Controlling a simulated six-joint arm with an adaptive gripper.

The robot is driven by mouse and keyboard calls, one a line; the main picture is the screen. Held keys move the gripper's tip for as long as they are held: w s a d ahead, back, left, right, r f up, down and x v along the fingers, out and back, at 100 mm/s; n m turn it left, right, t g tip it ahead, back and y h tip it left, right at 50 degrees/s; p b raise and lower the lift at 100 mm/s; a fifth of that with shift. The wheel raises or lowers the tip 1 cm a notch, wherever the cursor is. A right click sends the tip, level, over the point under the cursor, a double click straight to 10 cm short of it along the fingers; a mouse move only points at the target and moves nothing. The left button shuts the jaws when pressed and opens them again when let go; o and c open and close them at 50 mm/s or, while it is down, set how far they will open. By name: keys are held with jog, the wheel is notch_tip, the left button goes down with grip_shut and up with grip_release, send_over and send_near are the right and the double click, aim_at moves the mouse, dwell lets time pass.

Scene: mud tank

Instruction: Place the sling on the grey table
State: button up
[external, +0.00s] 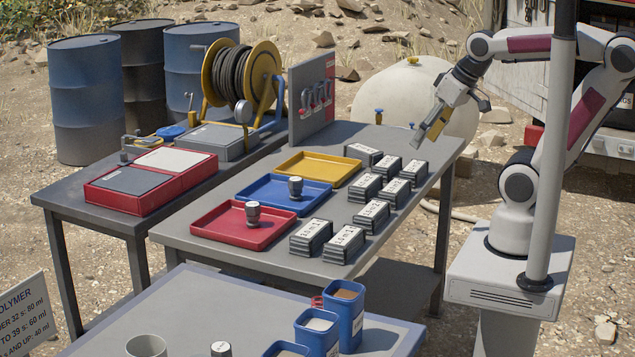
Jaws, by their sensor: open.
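I cannot pick out a sling for certain in the external view. Grey-topped tables show here: a middle one (270,261) with trays and dark blocks, a left one (65,194) with a reel, and a front one (185,306) with blue containers. I cannot tell which one the task names. My gripper (425,139) is open, with nothing visible in it. It points down and left above the right back part of the middle table, near the dark labelled blocks (413,172). Its fingers are small in the picture.
The middle table holds red (222,240), blue (262,191) and yellow (326,176) trays; small cylinders stand in the red and blue ones. An upright board (312,75) holds several hanging items. A hose reel (258,85) is on the left table. A post (552,150) stands before my arm.

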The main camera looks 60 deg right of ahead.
jog(key=w+d+r+m+t, duration=0.1)
jog(key=w+d+m, duration=0.35)
jog(key=w, duration=0.35)
jog(key=w+d+m, duration=0.3)
jog(key=w+m, duration=0.2)
jog(key=w, duration=0.3)
jog(key=w+d+r+m+t, duration=0.1)
jog(key=w+d+m, duration=0.35)
jog(key=w, duration=0.35)
jog(key=m+t+h, duration=0.1)
jog(key=m+h, duration=0.1)
jog(key=m, duration=1.8)
send_over(369, 150)
jog(key=s+a, duration=0.1)
jog(key=a, duration=1)
notch_tip(369, 150, down, 19)
jog(key=d+f+m, duration=0.1)
jog(key=d+f, duration=0.1)
jog(key=d, duration=0.1)
jog(key=s+d+f+m+h, duration=0.1)
jog(key=d+f+m, duration=0.1)
jog(key=d+f, duration=0.1)
jog(key=s+d+f+m, duration=0.1)
jog(key=d+f, duration=0.1)
jog(key=d, duration=0.1)
jog(key=shift+s+d+f+m+h, duration=0.15)
jog(key=shift+s+f+m+h, duration=0.05)
jog(key=shift+m+h, duration=0.2)
jog(key=shift+w, duration=0.1)
